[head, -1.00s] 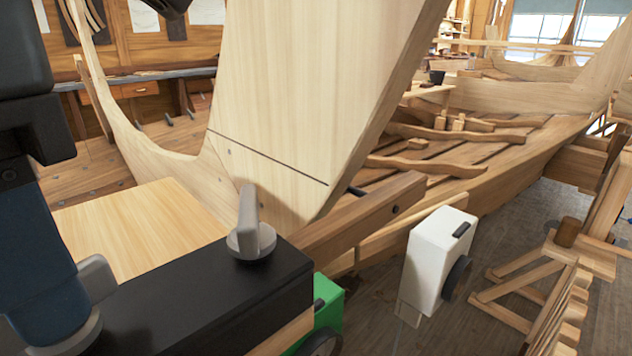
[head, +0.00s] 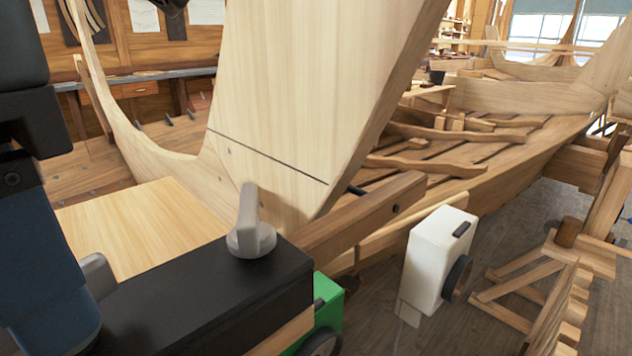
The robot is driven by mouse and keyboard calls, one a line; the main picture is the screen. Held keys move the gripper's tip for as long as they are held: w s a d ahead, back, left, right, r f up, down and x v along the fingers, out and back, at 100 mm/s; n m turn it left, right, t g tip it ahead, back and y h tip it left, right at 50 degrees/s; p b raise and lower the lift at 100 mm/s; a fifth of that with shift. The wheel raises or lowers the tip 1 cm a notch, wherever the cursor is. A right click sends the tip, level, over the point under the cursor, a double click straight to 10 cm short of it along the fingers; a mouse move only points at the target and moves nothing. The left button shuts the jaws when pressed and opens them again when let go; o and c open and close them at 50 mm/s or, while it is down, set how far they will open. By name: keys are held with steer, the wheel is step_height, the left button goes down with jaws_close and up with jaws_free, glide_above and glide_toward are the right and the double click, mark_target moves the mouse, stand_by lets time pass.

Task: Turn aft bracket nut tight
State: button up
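A grey winged nut (head: 250,230) stands on the right part of a black bracket bar (head: 215,290), its wing upright. A second grey winged nut (head: 97,272) is at the bar's left end, partly hidden by my arm. My arm comes down along the left edge of the head view, with its dark blue lower part in front of the left nut. My gripper's fingertips do not show, so I cannot tell how they stand to that nut.
A tall pale plank (head: 305,90) rises just behind the bar. A pale wooden board (head: 140,232) lies behind it at left. A white box (head: 437,262) and a green box (head: 325,308) sit at right. A wooden trestle (head: 540,285) stands on the floor.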

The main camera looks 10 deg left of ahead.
steer(key=shift+r, duration=3.85)
steer(key=shift+c, duration=0.2)
